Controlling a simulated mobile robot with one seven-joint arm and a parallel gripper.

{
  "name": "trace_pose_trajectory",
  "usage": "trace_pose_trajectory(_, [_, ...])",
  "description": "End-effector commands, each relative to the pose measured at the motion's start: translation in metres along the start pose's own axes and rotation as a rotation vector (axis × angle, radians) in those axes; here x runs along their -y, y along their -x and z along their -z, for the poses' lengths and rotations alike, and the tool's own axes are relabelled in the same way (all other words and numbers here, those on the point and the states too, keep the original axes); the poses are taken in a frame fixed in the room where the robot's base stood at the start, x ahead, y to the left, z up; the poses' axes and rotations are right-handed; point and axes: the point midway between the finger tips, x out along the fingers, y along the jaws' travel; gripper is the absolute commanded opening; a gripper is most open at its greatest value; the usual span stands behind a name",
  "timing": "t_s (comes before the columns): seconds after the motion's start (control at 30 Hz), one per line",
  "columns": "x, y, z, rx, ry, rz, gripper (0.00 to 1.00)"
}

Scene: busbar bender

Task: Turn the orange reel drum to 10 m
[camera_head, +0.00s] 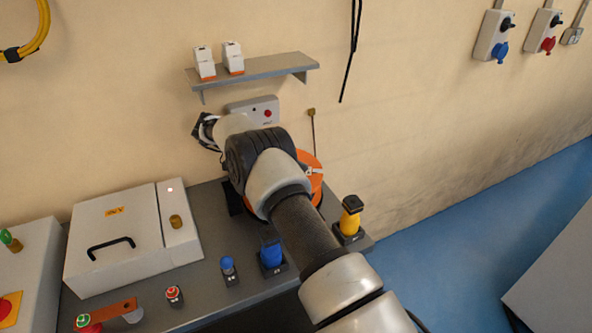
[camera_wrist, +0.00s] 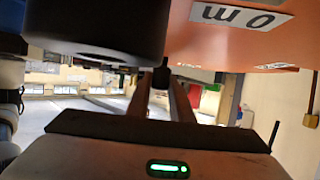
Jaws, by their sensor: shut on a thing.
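The orange reel drum (camera_head: 315,190) shows in the head view at the right of the bench, mostly hidden behind my arm. In the wrist view the drum (camera_wrist: 212,48) fills the upper right, with a white label reading "0 m" upside down. My gripper (camera_wrist: 162,82) shows its two fingers in the middle of the wrist view, closed on a small dark grip (camera_wrist: 161,74) beside the drum. How that grip joins the drum cannot be seen. The fingers are hidden in the head view.
A grey bench (camera_head: 205,240) carries a white lidded box (camera_head: 115,240), a blue-topped part (camera_head: 271,254) and a yellow part (camera_head: 350,220). A shelf (camera_head: 255,71) with small white boxes is on the wall above.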

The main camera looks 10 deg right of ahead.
Motion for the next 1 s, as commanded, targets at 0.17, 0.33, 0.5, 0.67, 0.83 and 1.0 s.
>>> trace_pose_trajectory(0.17, [-0.0007, -0.0001, -0.0011, 0.000, 0.002, -0.004, 0.00])
trace_pose_trajectory(0.33, [-0.0007, -0.0002, -0.0011, 0.000, 0.002, -0.003, 0.00])
trace_pose_trajectory(0.5, [-0.0005, -0.0002, -0.0009, -0.001, 0.002, -0.003, 0.39])
trace_pose_trajectory(0.67, [-0.0003, -0.0002, -0.0005, -0.001, 0.000, -0.002, 0.39])
trace_pose_trajectory(0.83, [0.0000, 0.0001, 0.0010, -0.002, 0.003, 0.005, 0.39])
trace_pose_trajectory(1.0, [0.0025, -0.0002, 0.0058, -0.004, 0.027, 0.063, 0.39])
